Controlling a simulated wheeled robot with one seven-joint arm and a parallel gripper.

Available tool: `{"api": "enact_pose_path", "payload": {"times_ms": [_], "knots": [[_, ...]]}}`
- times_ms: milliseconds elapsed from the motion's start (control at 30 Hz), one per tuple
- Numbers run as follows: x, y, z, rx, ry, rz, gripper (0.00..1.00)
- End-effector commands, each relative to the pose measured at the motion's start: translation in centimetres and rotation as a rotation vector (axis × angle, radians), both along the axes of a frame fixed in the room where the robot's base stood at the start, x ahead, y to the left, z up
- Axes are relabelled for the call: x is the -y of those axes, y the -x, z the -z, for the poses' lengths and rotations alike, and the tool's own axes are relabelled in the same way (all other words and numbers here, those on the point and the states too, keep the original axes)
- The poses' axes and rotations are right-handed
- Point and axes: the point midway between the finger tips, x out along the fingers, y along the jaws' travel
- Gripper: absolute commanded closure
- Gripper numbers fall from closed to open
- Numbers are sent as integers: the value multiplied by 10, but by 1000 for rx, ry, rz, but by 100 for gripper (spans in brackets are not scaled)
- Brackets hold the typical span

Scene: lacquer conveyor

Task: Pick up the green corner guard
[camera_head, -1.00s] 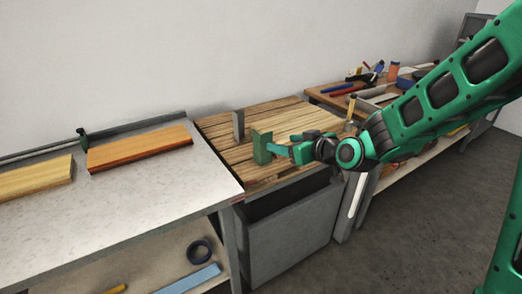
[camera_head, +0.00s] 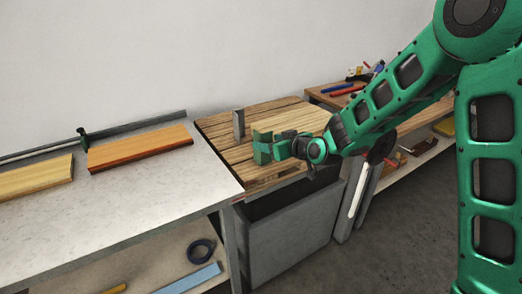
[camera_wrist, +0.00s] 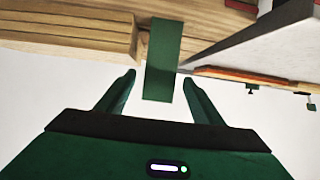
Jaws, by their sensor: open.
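The green corner guard (camera_head: 262,148) stands upright near the front left part of the wooden slatted table (camera_head: 222,150). In the wrist view the green guard (camera_wrist: 162,60) hangs between the two fingers as a flat green strip, in an upside-down looking picture. My gripper (camera_head: 279,149) is at the guard, coming from the right. In the wrist view my gripper (camera_wrist: 158,82) is open, with one finger on each side of the guard's lower end and a visible gap on both sides. The guard's far side is hidden.
A grey upright piece (camera_head: 239,124) stands just behind the guard. A pale wooden board (camera_head: 295,122) lies on the table to the right. The metal conveyor table (camera_head: 150,195) on the left carries an orange-brown board (camera_head: 140,148) and a yellowish board (camera_head: 35,178). A grey bin (camera_head: 290,230) is below.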

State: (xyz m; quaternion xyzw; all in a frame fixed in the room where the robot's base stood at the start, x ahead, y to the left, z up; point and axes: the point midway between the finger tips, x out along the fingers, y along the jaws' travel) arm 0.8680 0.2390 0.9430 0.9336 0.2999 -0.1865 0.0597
Motion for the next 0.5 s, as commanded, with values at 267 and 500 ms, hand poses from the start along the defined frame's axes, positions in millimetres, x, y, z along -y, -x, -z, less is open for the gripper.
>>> {"api": "enact_pose_path", "payload": {"times_ms": [267,500], "knots": [[0,0,0,0,0,0,68],[0,0,-1,1,-1,0,84]]}}
